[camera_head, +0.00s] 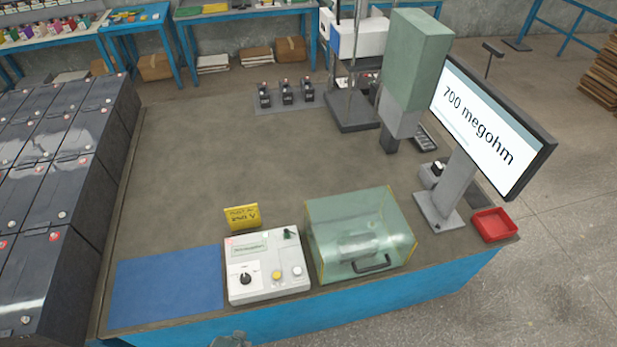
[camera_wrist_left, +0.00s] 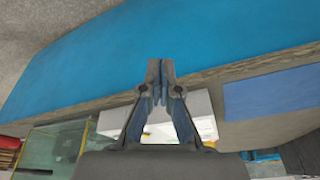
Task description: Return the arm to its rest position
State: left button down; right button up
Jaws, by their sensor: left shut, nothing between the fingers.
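My left gripper (camera_wrist_left: 160,72) is shut and empty in the left wrist view, its two fingertips together. It is in front of the bench's blue front panel (camera_wrist_left: 150,45), with the white control box (camera_wrist_left: 190,108) behind its fingers. In the head view only a small grey part (camera_head: 230,340) shows at the bottom edge, below the control box (camera_head: 265,265); it appears to be part of my left arm or gripper. My right gripper is in neither view.
A blue mat (camera_head: 166,287) and a clear-walled case (camera_head: 360,240) flank the control box. A yellow sign (camera_head: 242,217) stands behind it. A monitor (camera_head: 490,125) reads "700 megohm"; a red tray (camera_head: 494,225) is near it. Black batteries (camera_head: 60,190) stand left. The bench middle is clear.

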pick_arm(q)
jog(key=s+f+g, duration=0.1)
jog(key=s+f, duration=0.2)
jog(key=f, duration=0.8)
jog(key=s+f, duration=0.2)
jog(key=f, duration=0.9)
jog(key=s+a+f+g+b, duration=0.1)
jog(key=s+a+f, duration=0.2)
jog(key=s+f, duration=1)
jog(key=s, duration=0.3)
jog(key=shift+a+f+b, duration=0.15)
jog(key=shift+b, duration=0.2)
